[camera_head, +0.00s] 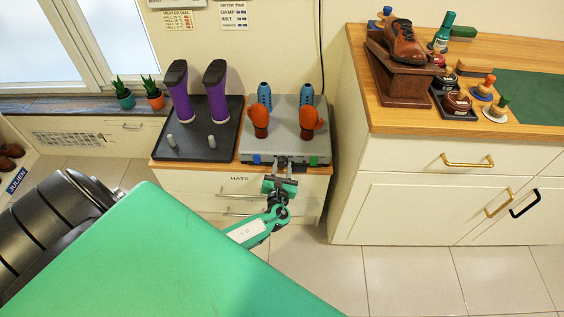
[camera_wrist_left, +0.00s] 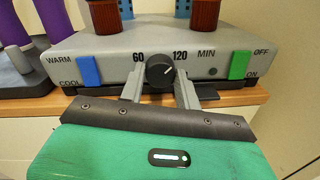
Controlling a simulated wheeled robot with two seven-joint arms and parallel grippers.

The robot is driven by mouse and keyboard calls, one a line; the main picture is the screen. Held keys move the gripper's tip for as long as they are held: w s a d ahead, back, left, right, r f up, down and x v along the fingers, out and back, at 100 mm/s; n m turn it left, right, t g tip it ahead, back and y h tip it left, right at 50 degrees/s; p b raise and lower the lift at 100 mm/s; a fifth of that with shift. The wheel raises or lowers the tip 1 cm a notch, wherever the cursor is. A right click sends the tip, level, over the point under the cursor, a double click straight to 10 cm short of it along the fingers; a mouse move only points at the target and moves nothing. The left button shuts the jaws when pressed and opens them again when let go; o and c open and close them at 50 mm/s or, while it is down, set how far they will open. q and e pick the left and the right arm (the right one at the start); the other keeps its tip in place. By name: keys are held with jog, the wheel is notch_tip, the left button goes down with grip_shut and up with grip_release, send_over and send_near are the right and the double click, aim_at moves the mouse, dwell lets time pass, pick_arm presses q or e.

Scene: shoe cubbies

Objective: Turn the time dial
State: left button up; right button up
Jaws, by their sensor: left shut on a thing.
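The grey dryer box (camera_head: 290,150) stands on the low cabinet, with the time dial (camera_wrist_left: 160,71) in the middle of its front face. In the head view my left gripper (camera_head: 281,163) reaches the box front and hides the dial. A blue switch (camera_wrist_left: 89,72) marked WARM and COOL is to the left; a green switch (camera_wrist_left: 239,65) marked OFF and ON is to the right.
Orange-brown items (camera_head: 261,121) and blue posts (camera_head: 264,93) stand on the box. A black tray (camera_head: 190,150) with purple boots (camera_head: 217,98) is to its left. A wooden-topped counter (camera_head: 395,122) stands to the right. Wall sheets (camera_head: 234,15) hang above. Open floor lies in front.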

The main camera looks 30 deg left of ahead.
pick_arm(q)
jog(key=shift+d+f, duration=0.1)
jog(key=shift+f, duration=0.05)
jog(key=o, duration=1)
jog(key=v, duration=1.3)
jog(key=shift+s+d, duration=0.15)
jog(key=shift+s, duration=0.2)
pick_arm(e)
jog(key=shift+w+f, duration=0.1)
jog(key=shift+f, duration=0.4)
jog(key=shift+a, duration=0.1)
